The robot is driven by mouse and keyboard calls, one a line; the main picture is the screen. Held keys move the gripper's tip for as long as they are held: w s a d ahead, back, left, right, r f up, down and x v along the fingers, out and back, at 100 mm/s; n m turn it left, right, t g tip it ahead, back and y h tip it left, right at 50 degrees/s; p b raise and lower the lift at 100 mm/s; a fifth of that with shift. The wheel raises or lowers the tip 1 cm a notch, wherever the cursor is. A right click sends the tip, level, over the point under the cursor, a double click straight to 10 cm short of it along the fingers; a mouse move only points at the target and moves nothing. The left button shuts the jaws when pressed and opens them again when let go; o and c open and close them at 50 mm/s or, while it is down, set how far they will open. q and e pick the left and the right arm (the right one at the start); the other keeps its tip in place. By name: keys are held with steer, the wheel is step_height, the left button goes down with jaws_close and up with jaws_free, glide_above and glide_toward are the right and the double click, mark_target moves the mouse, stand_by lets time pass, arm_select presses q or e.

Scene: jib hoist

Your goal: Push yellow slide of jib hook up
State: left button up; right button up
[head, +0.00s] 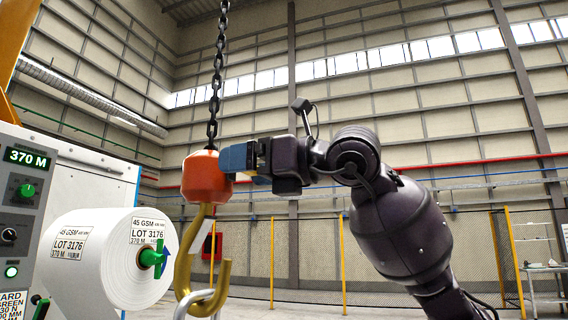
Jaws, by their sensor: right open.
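The jib hook (222,270) is a golden-yellow hook. It hangs below an orange block (205,178) on a dark chain (216,75). My right gripper (232,160) comes in from the right, with its blue fingertips at the right side of the orange block. It is open; I cannot tell whether the fingertips touch the block. A small yellow patch (261,180) shows just under the fingers; I cannot tell whether it is the yellow slide. A silver metal loop (199,301) is at the hook's lower bend; I cannot tell whether it is hooked. My left gripper is out of view.
A large white roll (93,262) labelled LOT 3176, with a green-handled core, stands left of the hook. A control panel (27,190) reading 370 M is at the far left edge. A mesh fence with yellow posts (342,258) runs behind. Open air surrounds the chain.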

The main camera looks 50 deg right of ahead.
steer(key=v, duration=1)
steer(key=shift+w, duration=0.1)
stand_by(0.6)
